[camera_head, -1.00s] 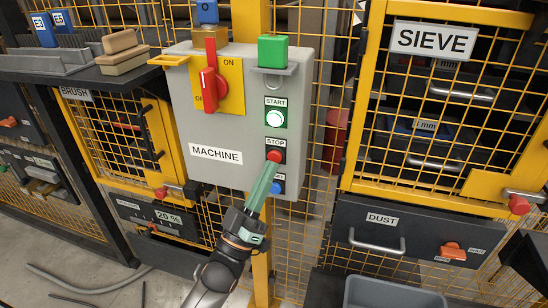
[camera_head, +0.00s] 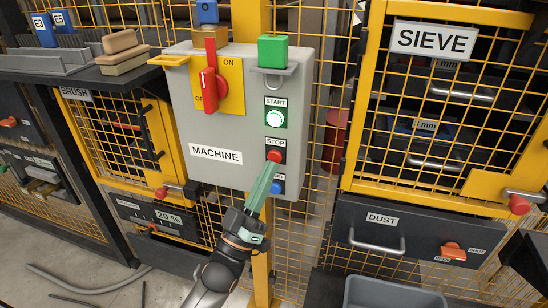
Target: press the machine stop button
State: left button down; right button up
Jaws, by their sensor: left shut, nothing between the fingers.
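The red stop button (camera_head: 274,156) sits under a STOP label on the grey MACHINE box (camera_head: 210,173), in the middle of the head view. My left gripper (camera_head: 269,168) comes up from below, shut and empty. Its green fingertips lie just below the red button in the picture; I cannot tell whether they touch it. The fingers partly cover the label of the blue button (camera_head: 278,187) lower down. My right gripper is not in view.
Above are the lit START button (camera_head: 276,118), a red rotary switch (camera_head: 216,86) and a green block (camera_head: 273,50). Yellow mesh panels flank the box. The DUST drawer (camera_head: 372,226) and a grey bin (camera_head: 392,294) are at lower right.

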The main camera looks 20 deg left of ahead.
pick_arm(q)
jog(key=shift+w, duration=0.2)
jog(key=shift+w, duration=0.25)
jog(key=shift+w, duration=0.4)
dwell(0.7)
dwell(0.4)
jog(key=shift+s, duration=0.85)
jog(key=s+p, duration=0.2)
jog(key=s, duration=0.3)
jog(key=shift+p, duration=0.3)
